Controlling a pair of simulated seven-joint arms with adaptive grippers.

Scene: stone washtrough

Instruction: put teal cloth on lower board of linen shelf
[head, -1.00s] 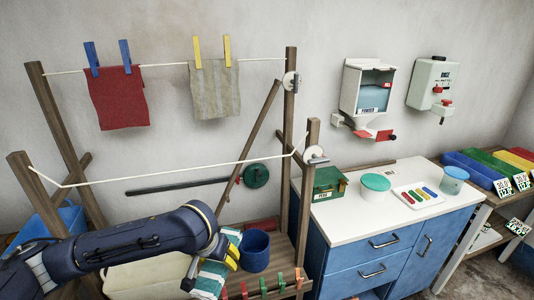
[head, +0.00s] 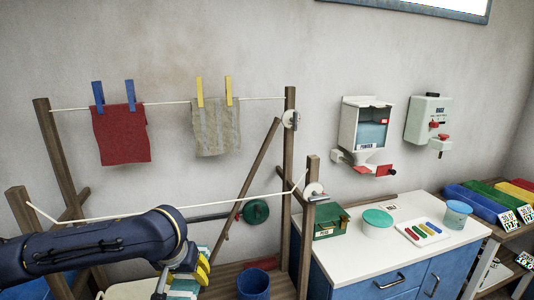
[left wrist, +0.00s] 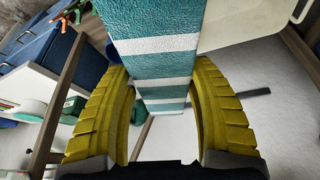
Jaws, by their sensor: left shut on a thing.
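The teal cloth with white stripes (left wrist: 155,55) fills the upper middle of the left wrist view, between the two yellow fingers. My left gripper (head: 192,279) is shut on it, and the fingers press on the cloth's sides. The gripper is in front of the drying rack's lower part, left of the blue tub. I cannot identify the linen shelf or its lower board in these frames. My right gripper is not in view.
The wooden drying rack (head: 289,150) has a red cloth (head: 121,134) and a beige cloth (head: 217,128) pegged to its back line. The front line (head: 100,217) runs close above my left arm. A blue tub (head: 253,284) stands right of the gripper. A white-topped counter (head: 385,245) is further right.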

